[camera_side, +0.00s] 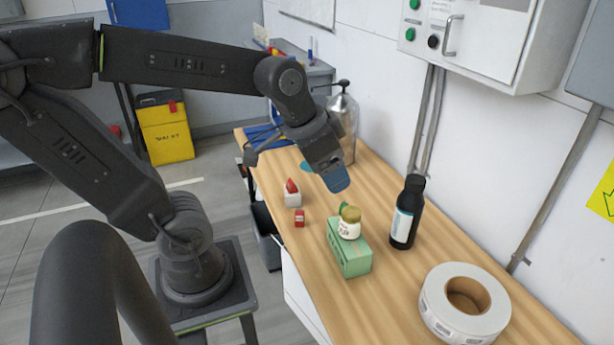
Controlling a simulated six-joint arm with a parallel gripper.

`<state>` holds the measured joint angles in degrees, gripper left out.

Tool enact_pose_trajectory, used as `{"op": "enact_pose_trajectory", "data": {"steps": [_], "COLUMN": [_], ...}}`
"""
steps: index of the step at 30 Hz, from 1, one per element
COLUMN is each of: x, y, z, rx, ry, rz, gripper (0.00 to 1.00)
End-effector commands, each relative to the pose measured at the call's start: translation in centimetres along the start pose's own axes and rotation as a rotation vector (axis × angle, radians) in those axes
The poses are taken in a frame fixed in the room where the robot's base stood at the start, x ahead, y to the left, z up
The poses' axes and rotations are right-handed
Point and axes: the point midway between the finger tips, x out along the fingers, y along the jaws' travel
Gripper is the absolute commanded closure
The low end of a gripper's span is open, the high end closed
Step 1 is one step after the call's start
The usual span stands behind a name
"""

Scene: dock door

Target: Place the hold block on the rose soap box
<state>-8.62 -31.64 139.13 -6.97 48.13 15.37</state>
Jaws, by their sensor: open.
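A small red block (299,218) with a pale mark lies on the wooden bench near its left edge; it looks like the hold block. A green box (352,252) stands to its right, with a white jar (349,228) with a gold lid on top. A small whitish box (292,199) with a red pointed object (291,186) on it stands just behind the red block. I cannot tell which box is the rose soap box. My gripper (338,184) is open and apart from these, above the bench behind the jar. Nothing shows between its blue fingertips.
A black bottle (405,215) stands right of the green box. A large white roll (464,302) lies at the front right. A metal pump bottle (342,118) stands at the back by the wall. The bench (425,262) is clear between the green box and the roll.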

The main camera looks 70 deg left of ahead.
Motion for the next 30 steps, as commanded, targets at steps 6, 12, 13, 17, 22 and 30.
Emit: {"op": "enact_pose_trajectory", "data": {"steps": [6, 12, 13, 17, 22, 30], "x": [-2.1, -2.3, -2.3, -2.3, -2.3, -2.3], "y": [2.3, 2.5, 2.5, 2.5, 2.5, 2.5], "z": [3.5, 4.0, 4.0, 3.9, 3.9, 3.9], "rx": [-0.035, -0.049, -0.049, -0.049, -0.049, -0.049], "ry": [0.048, 0.053, 0.053, 0.053, 0.053, 0.053], "rz": [-0.025, -0.029, -0.029, -0.029, -0.029, -0.029], "gripper": [0.31, 0.31, 0.31, 0.31, 0.31, 0.31]}}
